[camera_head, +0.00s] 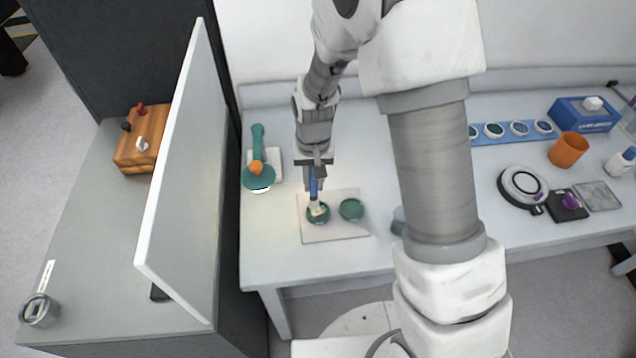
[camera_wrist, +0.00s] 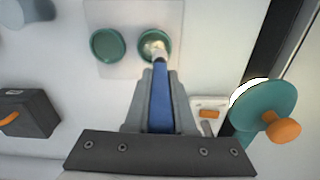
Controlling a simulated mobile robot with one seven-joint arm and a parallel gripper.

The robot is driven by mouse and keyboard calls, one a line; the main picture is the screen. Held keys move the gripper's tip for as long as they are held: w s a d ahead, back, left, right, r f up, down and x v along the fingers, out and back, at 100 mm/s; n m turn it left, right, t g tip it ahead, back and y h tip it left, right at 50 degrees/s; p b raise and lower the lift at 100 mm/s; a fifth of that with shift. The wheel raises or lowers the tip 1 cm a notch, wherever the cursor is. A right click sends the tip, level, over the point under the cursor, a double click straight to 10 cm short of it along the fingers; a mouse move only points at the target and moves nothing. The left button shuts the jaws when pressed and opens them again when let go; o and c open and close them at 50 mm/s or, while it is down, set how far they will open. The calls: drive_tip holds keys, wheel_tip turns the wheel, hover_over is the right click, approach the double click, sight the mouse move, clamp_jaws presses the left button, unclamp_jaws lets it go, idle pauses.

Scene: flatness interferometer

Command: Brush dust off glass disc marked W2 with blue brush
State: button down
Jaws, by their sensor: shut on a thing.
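My gripper (camera_head: 314,172) is shut on the blue brush (camera_head: 314,188), which points down with its pale bristles at or just above a green glass disc (camera_head: 310,216). I cannot tell if the bristles touch. This disc and a second green disc (camera_head: 351,209) sit side by side on a pale square mat (camera_head: 335,235). In the wrist view the brush handle (camera_wrist: 161,100) lies between the fingers, and its bristles cover part of the right-hand disc (camera_wrist: 146,55); the other disc (camera_wrist: 107,45) is uncovered. No W2 mark or dust is readable.
A teal tool with an orange knob (camera_head: 257,168) stands left of the mat. A tall white panel (camera_head: 185,180) rises farther left. Right of my arm are a black-ringed round device (camera_head: 523,188), an orange cup (camera_head: 568,150) and a blue tissue box (camera_head: 585,115).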

drive_tip(key=shift+f+b, duration=0.5)
drive_tip(key=shift+f, duration=0.05)
idle(0.6)
drive_tip(key=shift+s+d, duration=0.1)
drive_tip(key=shift+d, duration=0.05)
drive_tip(key=shift+s+d+r, duration=0.1)
drive_tip(key=shift+s+d, duration=0.1)
drive_tip(key=shift+d, duration=0.1)
drive_tip(key=shift+s+d, duration=0.15)
drive_tip(key=shift+s, duration=0.1)
drive_tip(key=shift+d+b, duration=0.1)
drive_tip(key=shift+b, duration=0.2)
drive_tip(key=shift+s+d, duration=0.2)
drive_tip(key=shift+s, duration=0.05)
drive_tip(key=shift+d, duration=0.1)
